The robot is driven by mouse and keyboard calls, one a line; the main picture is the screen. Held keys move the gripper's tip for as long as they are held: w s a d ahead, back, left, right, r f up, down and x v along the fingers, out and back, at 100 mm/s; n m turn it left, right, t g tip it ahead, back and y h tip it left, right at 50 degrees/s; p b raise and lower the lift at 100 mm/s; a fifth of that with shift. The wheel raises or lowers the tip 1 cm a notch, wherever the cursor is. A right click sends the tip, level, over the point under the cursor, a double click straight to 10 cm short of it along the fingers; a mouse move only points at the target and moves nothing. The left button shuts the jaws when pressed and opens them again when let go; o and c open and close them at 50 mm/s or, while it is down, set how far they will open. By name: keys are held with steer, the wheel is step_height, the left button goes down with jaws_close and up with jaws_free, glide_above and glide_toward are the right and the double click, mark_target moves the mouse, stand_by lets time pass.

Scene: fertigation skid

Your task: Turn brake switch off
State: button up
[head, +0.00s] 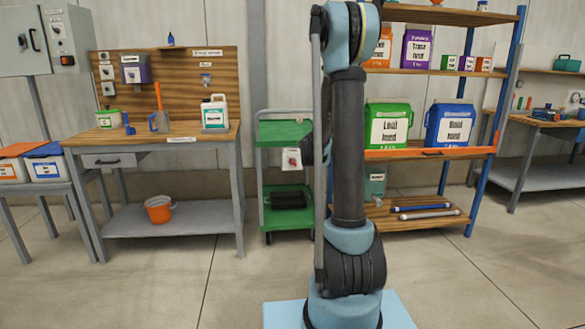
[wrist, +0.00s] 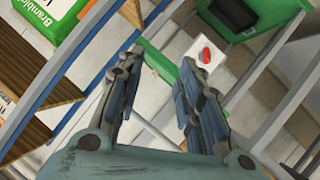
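A white switch box (head: 291,159) with a red knob hangs on the front of the green cart (head: 285,131), just left of my arm; no label saying brake is readable. In the wrist view the same kind of white box (wrist: 220,67) shows a red oval knob (wrist: 206,55) beyond the tip of my right-hand finger. My gripper (wrist: 160,70) is open and empty, with clear space between its fingers. It appears apart from the box. In the head view my arm hides most of my gripper.
The cart's lower shelf holds a black case (head: 287,198). A wooden workbench (head: 180,133) is on the left. A grey control cabinet (head: 22,40) hangs far left. The front floor is clear.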

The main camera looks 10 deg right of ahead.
steer(key=w+a+f+n+t+y, duration=0.1)
steer(key=w+f+t, duration=0.15)
steer(key=w, duration=0.35)
steer(key=w+a+f+n+t, duration=0.1)
steer(key=w+a+f+n, duration=0.1)
steer(key=w+f, duration=0.3)
steer(key=n+t+y, duration=0.2)
steer(key=n+y, duration=0.1)
steer(key=y, duration=0.1)
glide_toward(293, 163)
steer(key=w, duration=0.9)
jaws_close()
